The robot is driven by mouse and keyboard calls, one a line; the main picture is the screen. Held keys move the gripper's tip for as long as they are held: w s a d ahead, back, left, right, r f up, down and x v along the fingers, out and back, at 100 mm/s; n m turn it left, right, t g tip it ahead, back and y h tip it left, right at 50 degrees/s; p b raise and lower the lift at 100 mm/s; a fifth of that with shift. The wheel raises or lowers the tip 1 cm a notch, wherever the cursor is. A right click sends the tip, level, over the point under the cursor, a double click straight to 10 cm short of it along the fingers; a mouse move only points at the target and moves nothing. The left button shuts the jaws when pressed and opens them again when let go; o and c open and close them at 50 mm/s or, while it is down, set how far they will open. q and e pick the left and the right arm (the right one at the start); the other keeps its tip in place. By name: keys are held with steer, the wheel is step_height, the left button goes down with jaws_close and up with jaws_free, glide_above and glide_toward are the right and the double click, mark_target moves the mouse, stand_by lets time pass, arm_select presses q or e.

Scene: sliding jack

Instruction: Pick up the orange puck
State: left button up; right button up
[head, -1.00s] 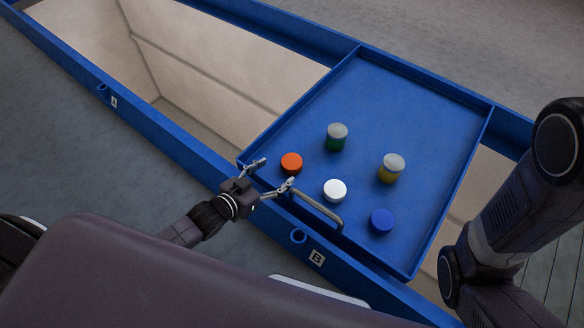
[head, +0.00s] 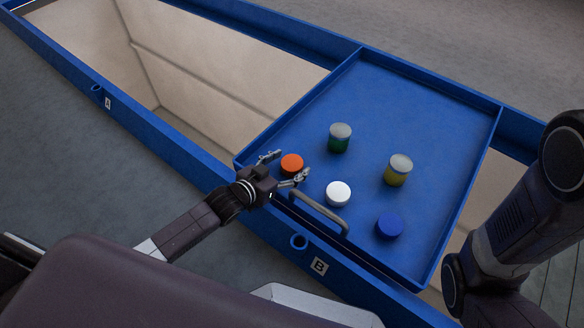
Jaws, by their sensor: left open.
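The orange puck (head: 292,162) sits on the blue sliding tray (head: 375,95), near its left front corner. My left gripper (head: 287,167) is open, with one finger at the left of the puck and the other at its right front. The puck lies between or just beyond the fingertips; I cannot tell whether either touches it. Of my right arm only links show at the right edge; its gripper is out of view.
A white puck (head: 338,193) and a blue puck (head: 389,226) sit to the right on the tray. A green jar (head: 340,138) and a yellow jar (head: 398,170) stand behind. A grey handle (head: 318,213) is at the tray's front. The blue frame (head: 165,137) surrounds an open well.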

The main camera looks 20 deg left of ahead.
arm_select(q)
steer(key=c, duration=1.2)
steer(key=shift+c, duration=0.6)
steer(key=shift+r, duration=0.1)
